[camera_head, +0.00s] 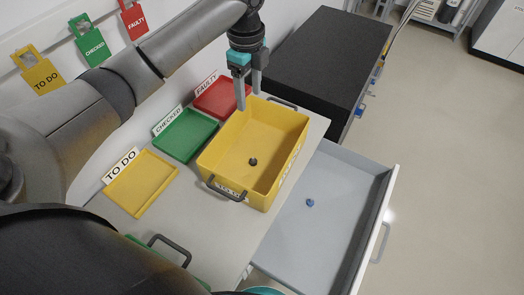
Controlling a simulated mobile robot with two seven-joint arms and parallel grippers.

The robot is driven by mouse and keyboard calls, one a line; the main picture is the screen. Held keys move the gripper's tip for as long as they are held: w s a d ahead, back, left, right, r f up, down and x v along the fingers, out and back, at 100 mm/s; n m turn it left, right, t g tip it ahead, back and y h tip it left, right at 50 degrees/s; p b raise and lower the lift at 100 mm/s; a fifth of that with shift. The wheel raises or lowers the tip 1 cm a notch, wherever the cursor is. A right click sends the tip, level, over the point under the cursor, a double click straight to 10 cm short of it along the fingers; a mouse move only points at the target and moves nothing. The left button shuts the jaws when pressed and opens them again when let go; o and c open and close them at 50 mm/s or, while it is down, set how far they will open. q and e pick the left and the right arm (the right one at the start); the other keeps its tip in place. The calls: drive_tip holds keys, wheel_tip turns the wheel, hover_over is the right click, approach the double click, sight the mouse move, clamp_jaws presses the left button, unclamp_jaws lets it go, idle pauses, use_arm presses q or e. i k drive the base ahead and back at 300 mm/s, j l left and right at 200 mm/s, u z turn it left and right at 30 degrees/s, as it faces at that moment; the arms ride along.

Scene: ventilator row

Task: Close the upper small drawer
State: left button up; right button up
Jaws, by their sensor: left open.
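The drawer (318,238) is pulled out from under the grey worktop, on its right side. It is light grey inside, with a small blue part (310,203) lying on its floor. Its front (386,221) has a grey bar handle (379,243) on the outer face. My left gripper (249,98) points down with its two grey fingers apart, at the far left edge of the yellow bin, well away from the drawer front. It holds nothing that I can see. The worktop and bin hide the drawer's inner end.
The yellow bin (285,118) with a small dark part (253,161) stands on the worktop (243,227). Yellow (140,183), green (185,135) and red (216,97) trays lie left. A black-topped cabinet (325,50) stands behind. The floor (450,170) right of the drawer is clear.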

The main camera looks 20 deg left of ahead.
sight(326, 247)
drive_tip(key=k+l, duration=0.8)
drive_tip(key=l, duration=0.1)
